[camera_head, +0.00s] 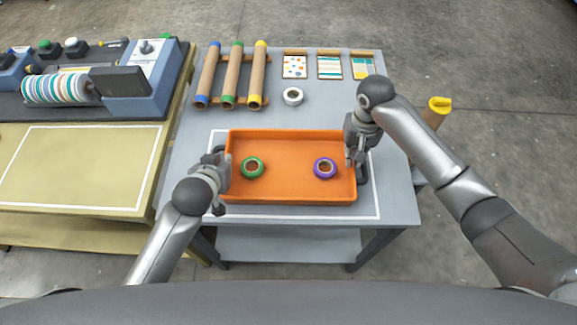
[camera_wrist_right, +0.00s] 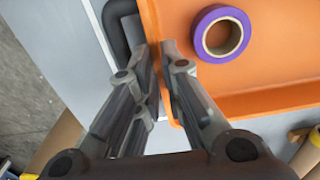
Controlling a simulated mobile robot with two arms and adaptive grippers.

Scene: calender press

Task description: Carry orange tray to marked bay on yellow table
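The orange tray (camera_head: 290,197) sits level on the grey table (camera_head: 196,190), inside a white outline. A green tape roll (camera_head: 252,167) and a purple tape roll (camera_head: 325,168) lie in it; the purple roll also shows in the right wrist view (camera_wrist_right: 222,34). My right gripper (camera_head: 355,154) is at the tray's right wall. In the wrist view its fingers (camera_wrist_right: 160,52) are close together on either side of that wall. My left gripper (camera_head: 224,168) is at the left wall; its finger gap is hidden. The marked bay (camera_head: 75,165), a white outline on the yellow table (camera_head: 140,209), is empty.
A blue-grey press (camera_head: 140,80) with a striped roller stands behind the bay. Colour-ended tubes (camera_head: 232,75), a white tape roll (camera_head: 293,96) and pattern cards (camera_head: 330,67) are at the grey table's back. A narrow gap separates the tables.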

